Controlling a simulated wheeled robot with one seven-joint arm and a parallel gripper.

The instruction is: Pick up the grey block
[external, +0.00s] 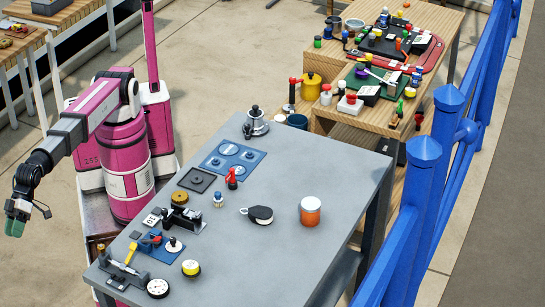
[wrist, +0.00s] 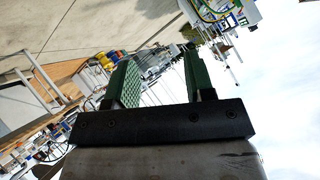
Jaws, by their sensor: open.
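My gripper (external: 29,218) hangs at the far left of the external view, off the left side of the grey table and well away from its objects. In the wrist view my gripper (wrist: 158,68) shows two green-padded fingers spread apart with nothing between them. I cannot pick out the grey block for sure. A flat dark grey square piece (external: 196,180) lies near the table's left edge, left of a blue tray (external: 233,159). The wrist view is tilted and shows no clear grey block.
The grey table (external: 300,165) also holds a white-and-orange jar (external: 310,211), a black-and-white rounded item (external: 258,215), a red-topped piece (external: 232,178) and a round gauge (external: 158,288). Its right half is mostly clear. Blue railings (external: 417,190) stand to the right. Crowded wooden tables stand behind.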

